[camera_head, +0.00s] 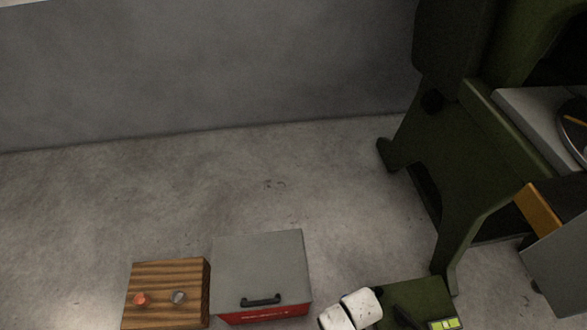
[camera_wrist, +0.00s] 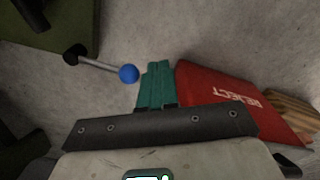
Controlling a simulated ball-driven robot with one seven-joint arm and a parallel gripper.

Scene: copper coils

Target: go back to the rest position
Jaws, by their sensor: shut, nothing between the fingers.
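My gripper (camera_wrist: 155,84) shows in the wrist view as two teal fingers pressed together, with nothing between them. Its dark mounting plate and pale body fill the bottom of that view. The fingers are above bare floor, left of the red REJECT box (camera_wrist: 222,95) in the picture, and no contact with it can be made out. In the head view, white rounded parts of my arm (camera_head: 350,310) are at the bottom edge, right of the box. The gripper's fingers cannot be made out there.
The grey-lidded red box (camera_head: 262,260) has a black handle. Beside it stands a wooden block (camera_head: 165,275) with a copper-coloured piece and a grey disc on top. A green machine (camera_head: 470,190) is at right. A blue-knobbed lever (camera_wrist: 128,74) is near the fingers. The floor behind is clear.

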